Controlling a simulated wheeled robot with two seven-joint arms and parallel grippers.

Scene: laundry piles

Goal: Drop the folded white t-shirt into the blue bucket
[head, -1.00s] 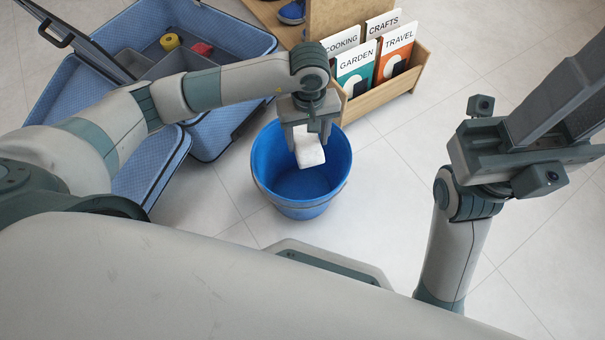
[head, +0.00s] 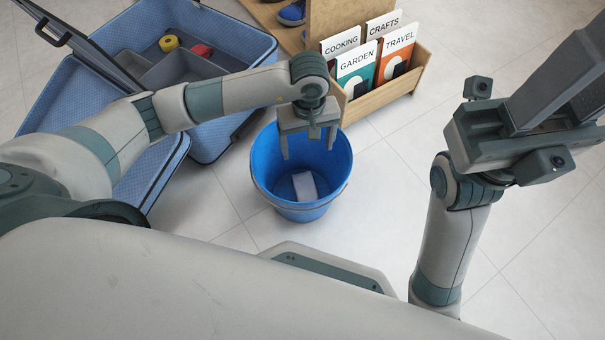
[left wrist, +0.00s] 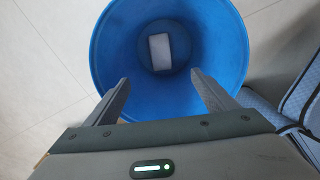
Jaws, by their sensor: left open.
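The folded white t-shirt (head: 305,186) lies on the bottom inside the blue bucket (head: 268,190). In the left wrist view the t-shirt (left wrist: 159,51) shows as a small pale rectangle on the floor of the bucket (left wrist: 105,50). My left gripper (head: 308,154) is above the bucket, pointing down, with its fingers apart and nothing between them. In the left wrist view the left gripper (left wrist: 160,90) also shows spread, empty fingers over the bucket's opening. My right arm is at the right of the head view, and I cannot make out its fingertips clearly.
An open blue suitcase (head: 75,90) lies left of the bucket, with a yellow roll (head: 169,43) and a red item (head: 201,51) inside. A wooden rack (head: 385,95) with several labelled books stands behind the bucket. The tiled floor to the right is clear.

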